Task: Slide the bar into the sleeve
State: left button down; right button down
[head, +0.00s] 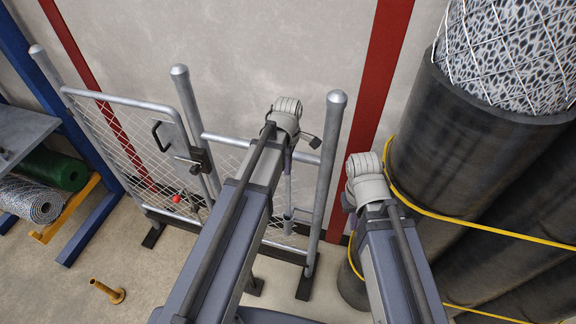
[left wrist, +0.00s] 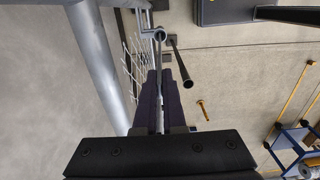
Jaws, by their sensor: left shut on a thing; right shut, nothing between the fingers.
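My left gripper (left wrist: 158,90) is shut on a slim grey bar (left wrist: 158,65), which runs away between the fingers in the left wrist view. In the head view the bar (head: 288,185) stands about upright in front of the chain-link gate, below my left wrist. A small grey fitting (head: 288,216) sits at its lower part. I cannot tell whether this is the sleeve or whether the bar is inside it. In the left wrist view a small ring-like part (left wrist: 160,35) shows by the far end of the bar. My right gripper (head: 364,190) is to the right, empty, its fingers mostly hidden.
Grey posts (head: 335,120) and a mesh gate (head: 130,130) with a black handle (head: 161,136) stand before the wall. Large dark rolls (head: 440,150) with yellow straps crowd the right. A yellow flanged piece (head: 108,291) lies on the floor at left. A shelf holds mesh rolls (head: 30,200).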

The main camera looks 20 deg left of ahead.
aim_at(288, 178)
pick_arm(q)
notch_tip(288, 178, down, 14)
jog(key=b, duration=1.3)
jog(key=shift+r, duration=0.1)
jog(key=c, duration=0.9)
grip_release()
notch_tip(288, 178, up, 8)
jog(key=p, duration=0.8)
